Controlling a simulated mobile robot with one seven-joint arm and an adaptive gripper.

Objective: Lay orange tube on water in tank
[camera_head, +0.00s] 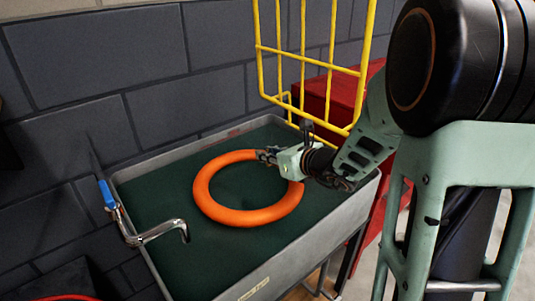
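The orange tube (205,192) is a thick ring, seen over the dark green water (160,225) in the grey tank (285,262). It looks roughly level and within the tank's rim. I cannot tell whether it touches the water or hangs just above it. My gripper (264,155) is at the tube's upper right part and covers a stretch of the ring. Its fingertips are small and dark against the water. Whether they are closed on the tube or only over it is not clear.
A chrome tap with a blue handle (107,194) reaches over the tank's left rim. A yellow wire rack (308,60) stands behind the tank's far right corner, close to my arm. A red cabinet (338,92) is behind it. A dark block wall (150,60) backs the tank.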

